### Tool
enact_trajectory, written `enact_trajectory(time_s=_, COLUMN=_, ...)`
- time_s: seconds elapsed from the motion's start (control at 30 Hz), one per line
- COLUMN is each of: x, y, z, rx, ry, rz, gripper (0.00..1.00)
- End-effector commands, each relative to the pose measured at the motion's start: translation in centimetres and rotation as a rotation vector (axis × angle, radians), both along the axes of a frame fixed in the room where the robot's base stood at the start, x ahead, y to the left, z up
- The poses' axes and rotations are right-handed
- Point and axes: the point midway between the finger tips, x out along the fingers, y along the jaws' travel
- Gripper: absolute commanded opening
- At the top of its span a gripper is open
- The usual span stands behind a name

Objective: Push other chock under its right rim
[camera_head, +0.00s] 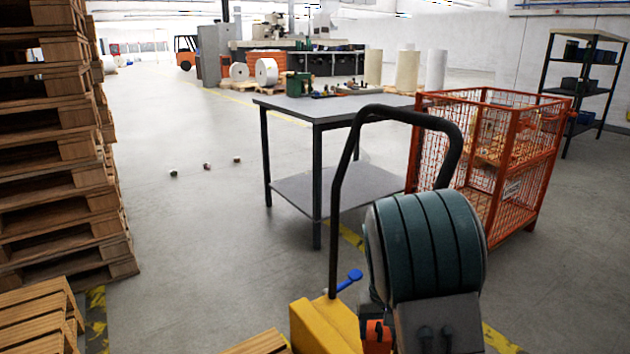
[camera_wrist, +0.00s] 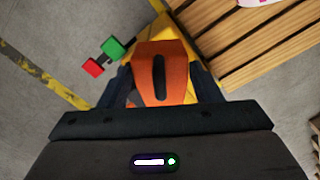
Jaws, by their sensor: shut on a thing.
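An orange chock (camera_wrist: 180,58) with a black slot fills the middle of the wrist view. My gripper (camera_wrist: 163,82) is shut on it, with one dark finger at each side. An orange piece that looks like the same chock (camera_head: 377,336) shows at the bottom of the head view. Below it in the wrist view is the yellow body of a hand truck (camera_wrist: 157,8), also seen in the head view (camera_head: 322,326). The rim is not clearly shown; only a sliver of a pink and white thing (camera_wrist: 258,2) shows at the wrist view's top edge. I cannot make out another chock.
A wooden pallet (camera_wrist: 245,45) lies close on the right in the wrist view. Green (camera_wrist: 112,47) and red (camera_wrist: 92,68) blocks are on the left. The truck's black handle (camera_head: 338,200) rises before a grey table (camera_head: 340,108). An orange mesh cage (camera_head: 510,165) stands right; stacked pallets (camera_head: 60,150) stand left.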

Motion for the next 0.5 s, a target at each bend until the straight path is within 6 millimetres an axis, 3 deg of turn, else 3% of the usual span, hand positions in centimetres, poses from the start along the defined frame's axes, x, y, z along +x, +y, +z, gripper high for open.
enact_trajectory(time_s=0.03, x=0.0, y=0.0, z=1.5, rx=0.0, ry=0.0, rz=-0.002, gripper=0.35)
enact_trajectory(time_s=0.5, x=-0.5, y=0.0, z=7.5, rx=0.0, ry=0.0, rz=-0.003, gripper=0.35)
